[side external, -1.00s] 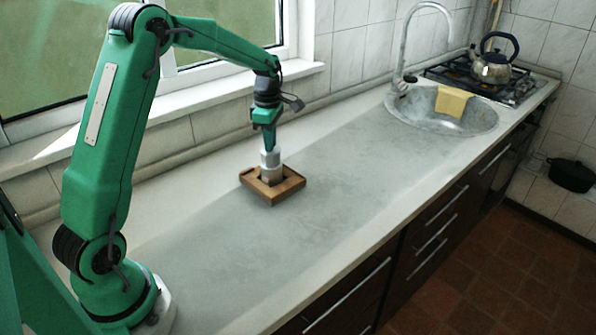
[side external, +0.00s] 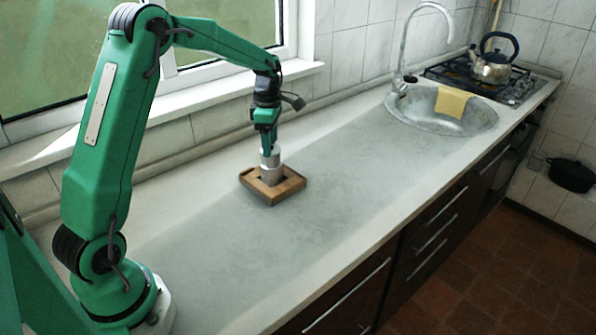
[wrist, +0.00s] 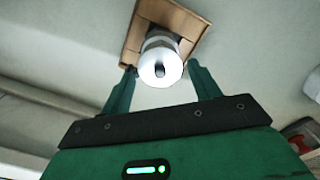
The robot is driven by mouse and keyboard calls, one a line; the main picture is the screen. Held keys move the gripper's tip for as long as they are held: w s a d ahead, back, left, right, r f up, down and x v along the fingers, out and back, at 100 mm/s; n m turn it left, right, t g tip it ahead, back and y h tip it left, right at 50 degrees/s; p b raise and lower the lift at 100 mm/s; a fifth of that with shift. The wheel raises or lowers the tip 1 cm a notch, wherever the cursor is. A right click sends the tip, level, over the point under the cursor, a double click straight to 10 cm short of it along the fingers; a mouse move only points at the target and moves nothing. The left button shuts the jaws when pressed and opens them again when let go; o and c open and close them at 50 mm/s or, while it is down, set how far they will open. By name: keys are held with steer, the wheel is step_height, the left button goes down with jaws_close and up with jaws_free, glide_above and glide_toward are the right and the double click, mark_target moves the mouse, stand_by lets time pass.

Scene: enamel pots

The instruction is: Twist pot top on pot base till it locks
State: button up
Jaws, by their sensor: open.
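The pot top (side external: 270,160) is a pale grey metal piece sitting on the pot base (side external: 271,176), a grey block shape in a wooden tray (side external: 273,198). In the wrist view the pot top (wrist: 150,72) shows as a bright round disc with a dark mark at its middle. My gripper (side external: 268,150) is just above the pot, pointing down. In the wrist view my gripper (wrist: 161,66) is open, with one finger on each side of the pot top and gaps showing. The top hides most of the base and the seam between them.
The wooden tray lies on a long grey counter (side external: 330,190), clear around it. A round sink (side external: 430,118) with a yellow cloth (side external: 452,102) and a kettle (side external: 492,66) on a hob are farther right. The window wall runs behind.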

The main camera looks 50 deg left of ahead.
steer(key=shift+r, duration=0.1)
steer(key=shift+r, duration=3.4)
steer(key=shift+r, duration=0.1)
step_height(320, 180, up, 8)
steer(key=shift+f, duration=0.2)
